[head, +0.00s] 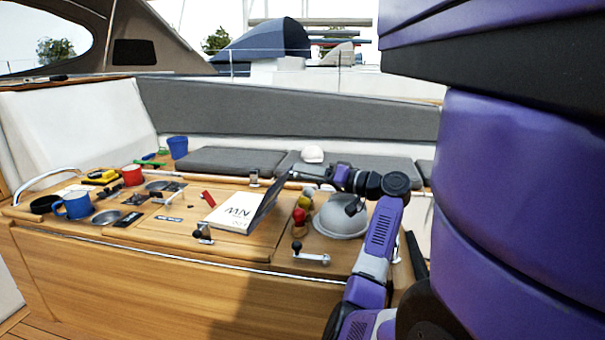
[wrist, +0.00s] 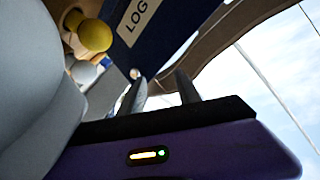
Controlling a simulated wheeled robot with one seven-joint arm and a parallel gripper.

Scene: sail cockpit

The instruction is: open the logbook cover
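My gripper (head: 299,174) is by the raised cover's upper edge; contact there is unclear. In the wrist view the dark blue cover (wrist: 172,48) with a pale "LOG" label is beyond my fingers. The two fingers of my gripper (wrist: 161,92) stand apart with a gap between them, and I see nothing clamped in it.
A grey dome (head: 341,218) and red and yellow knobs (head: 299,217) stand right of the logbook, close to my arm. A metal crank handle (head: 311,256) is at the front edge. Blue mug (head: 76,205), red mug (head: 132,175) and small items crowd the left.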

